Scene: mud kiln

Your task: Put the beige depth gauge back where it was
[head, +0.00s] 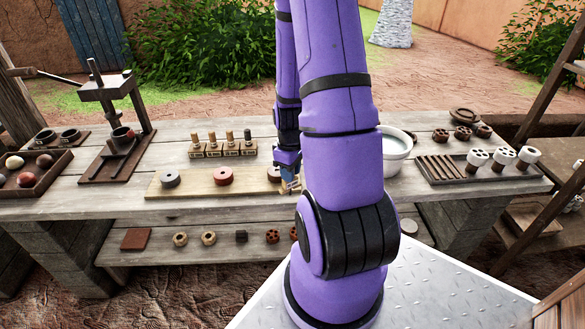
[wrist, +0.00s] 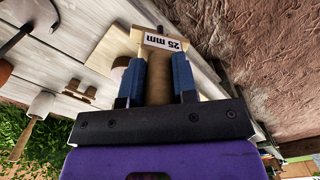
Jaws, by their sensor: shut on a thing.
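My gripper (wrist: 156,72) is shut on the depth gauge, with a blue finger on each side of its tan handle (wrist: 158,88). The gauge's pale block, with a white "25 mm" label (wrist: 163,42), sticks out past the fingertips. In the head view my gripper (head: 288,168) points down at the right part of the plank, partly behind my arm. The gauge's block (head: 290,186) shows small below it. I cannot tell whether it touches the plank. Several similar gauges with wooden handles (head: 221,145) stand in a row behind the plank.
The light plank (head: 197,187) bears a grey disc (head: 170,178), a red disc (head: 223,176) and a partly hidden one (head: 273,173). A white bowl (head: 394,150) stands right of my arm. A dark tray (head: 450,176) and a press (head: 112,105) flank them.

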